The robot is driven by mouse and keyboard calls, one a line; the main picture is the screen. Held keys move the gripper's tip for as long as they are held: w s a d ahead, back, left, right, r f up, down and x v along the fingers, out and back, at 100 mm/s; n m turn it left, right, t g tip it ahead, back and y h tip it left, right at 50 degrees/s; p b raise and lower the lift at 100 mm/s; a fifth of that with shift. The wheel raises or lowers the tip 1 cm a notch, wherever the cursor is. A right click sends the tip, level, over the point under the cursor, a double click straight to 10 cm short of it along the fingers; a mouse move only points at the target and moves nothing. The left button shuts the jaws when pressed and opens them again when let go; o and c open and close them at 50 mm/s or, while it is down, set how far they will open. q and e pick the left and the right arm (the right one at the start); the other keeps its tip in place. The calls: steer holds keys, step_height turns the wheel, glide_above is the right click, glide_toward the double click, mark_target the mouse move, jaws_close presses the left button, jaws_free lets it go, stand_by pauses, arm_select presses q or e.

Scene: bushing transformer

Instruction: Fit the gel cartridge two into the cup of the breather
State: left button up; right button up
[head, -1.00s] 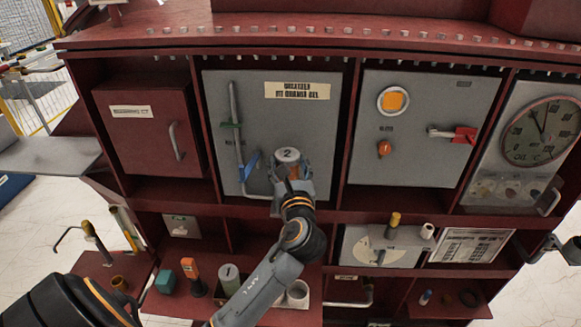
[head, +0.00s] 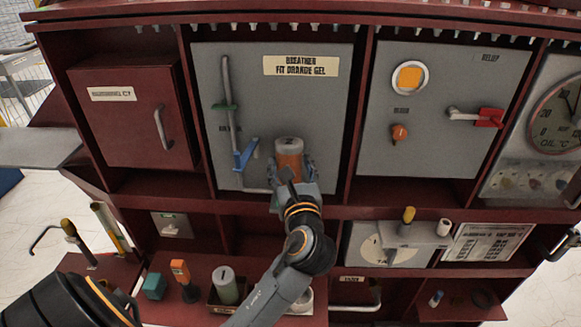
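The orange gel cartridge two (head: 289,149) has a pale grey cap and stands roughly upright in front of the breather panel (head: 310,105). My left gripper (head: 290,172) has its fingers around the lower part of the cartridge, one on each side. The breather's grey pipe (head: 228,120) runs down the panel, with a green handle and a blue handle, and bends right at the bottom toward my gripper. The cup is hidden behind my gripper, so I cannot tell whether the cartridge touches it. My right gripper is not in view.
A greenish cartridge (head: 227,284) stands in a tray on the lower shelf, with an orange-topped tool (head: 181,272) and a teal block (head: 154,285) left of it. The red cabinet (head: 136,120) is at left. The relief panel (head: 430,105) is at right.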

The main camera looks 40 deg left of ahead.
arm_select(q)
steer(key=o, duration=0.3)
steer(key=shift+f, duration=0.45)
steer(key=shift+r, duration=0.25)
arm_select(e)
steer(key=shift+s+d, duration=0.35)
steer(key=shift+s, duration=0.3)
arm_select(q)
steer(key=b+v, duration=0.2)
steer(key=v, duration=1)
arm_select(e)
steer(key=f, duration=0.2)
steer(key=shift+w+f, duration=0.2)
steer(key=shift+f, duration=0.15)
arm_select(q)
steer(key=shift+r, duration=0.1)
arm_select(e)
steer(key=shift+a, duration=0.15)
